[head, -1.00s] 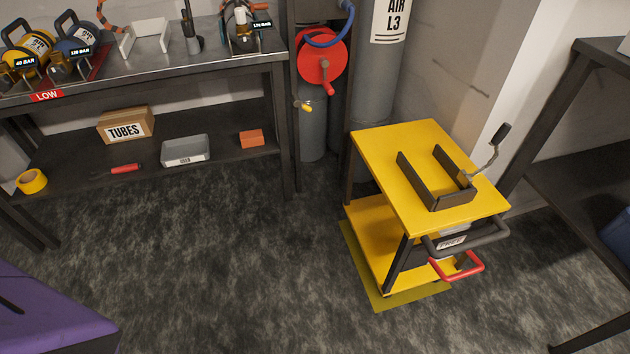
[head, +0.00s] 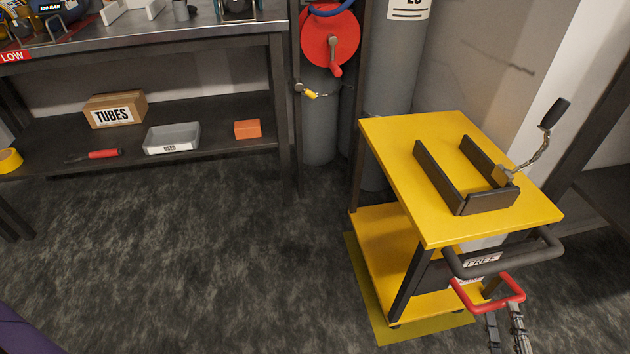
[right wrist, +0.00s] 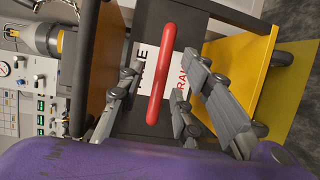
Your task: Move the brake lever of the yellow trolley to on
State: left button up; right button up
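The yellow trolley (head: 395,150) stands at the right in the head view. Its red brake lever (head: 490,304), a U-shaped bar, sticks out low at the near end, below the dark push handle (head: 505,262). A label reading FREE (head: 481,261) shows behind the handle. My right gripper (head: 504,318) is just below the lever. In the right wrist view the lever's red bar (right wrist: 161,75) lies between the open fingers, with visible gaps and no clear contact. White labels behind the bar are partly hidden. My left gripper is in neither current view.
A bench with a lower shelf (head: 225,125) is at the left. The floor between is clear.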

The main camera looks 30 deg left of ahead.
aim_at(505, 300)
jog(key=x, duration=0.4)
jog(key=shift+w+a+f+b, duration=0.1)
jog(key=shift+w+b, duration=0.05)
jog(key=shift+b, duration=0.25)
jog(key=shift+w, duration=0.15)
jog(key=shift+c, duration=0.4)
pick_arm(q)
jog(key=shift+s+a+f, duration=0.15)
jog(key=shift+s+f, duration=0.3)
jog(key=shift+s, duration=0.3)
pick_arm(e)
grip_shut()
